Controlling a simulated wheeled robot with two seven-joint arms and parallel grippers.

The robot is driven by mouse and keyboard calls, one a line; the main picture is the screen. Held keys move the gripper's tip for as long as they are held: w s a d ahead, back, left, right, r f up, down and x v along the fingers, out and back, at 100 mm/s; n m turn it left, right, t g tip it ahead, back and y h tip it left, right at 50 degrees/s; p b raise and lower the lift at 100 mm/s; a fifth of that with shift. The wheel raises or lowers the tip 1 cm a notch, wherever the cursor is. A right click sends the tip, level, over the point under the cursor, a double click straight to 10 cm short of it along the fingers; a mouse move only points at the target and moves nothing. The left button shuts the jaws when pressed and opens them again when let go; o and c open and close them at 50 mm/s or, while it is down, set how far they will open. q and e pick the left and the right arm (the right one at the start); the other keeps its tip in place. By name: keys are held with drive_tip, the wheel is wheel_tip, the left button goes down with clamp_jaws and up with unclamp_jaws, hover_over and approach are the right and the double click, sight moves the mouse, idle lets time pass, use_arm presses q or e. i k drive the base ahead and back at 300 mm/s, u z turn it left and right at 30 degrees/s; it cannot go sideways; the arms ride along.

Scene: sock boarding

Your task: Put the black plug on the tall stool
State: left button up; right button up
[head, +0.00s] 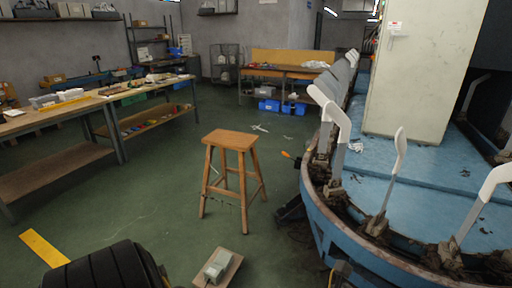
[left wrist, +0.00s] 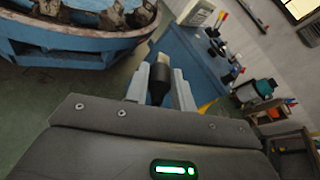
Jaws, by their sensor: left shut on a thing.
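The wooden stool (head: 232,137) stands upright on the green floor near the middle of the head view; its square seat is bare. In the left wrist view, my left gripper (left wrist: 160,82) is shut on the black plug (left wrist: 157,94). The plug is dark with a pale end and sits between the two grey fingers, clear of any surface I can make out. The plug and left gripper do not show in the head view. My right gripper is in neither view.
The blue round machine (head: 330,220) with pale upright forms stands right of the stool. A small grey box on a board (head: 218,266) lies in front of the stool. A workbench (head: 60,112) runs along the left. Floor left of the stool is clear.

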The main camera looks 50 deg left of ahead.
sight(236, 137)
drive_tip(key=u, duration=3.05)
drive_tip(key=i, duration=4.4)
drive_tip(key=z, duration=1.7)
drive_tip(key=i, duration=2.8)
drive_tip(key=u, duration=0.05)
